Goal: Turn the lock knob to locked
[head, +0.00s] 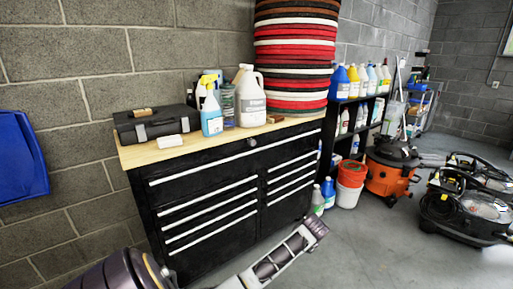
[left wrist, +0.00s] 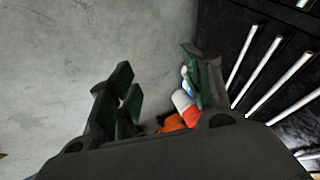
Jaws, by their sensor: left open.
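The lock knob (head: 251,142) is a small round grey piece on the upper front of the black drawer cabinet (head: 146,211), just under the wooden top. Its turned position is too small to tell. My left gripper (left wrist: 155,85) is open in the left wrist view, with dark green fingers spread and nothing clearly held between them. In the head view my arm reaches in low in front of the cabinet, its end below and to the right of the knob and apart from it. The fingers are not clear there. My right gripper is not in view.
The wooden top (head: 165,158) holds a black case (head: 152,124), a spray bottle (head: 211,118), a white jug (head: 251,100) and stacked pads (head: 293,52). A red bucket (head: 351,174) and an orange vacuum (head: 388,180) stand right of the cabinet. Grey floor in front is clear.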

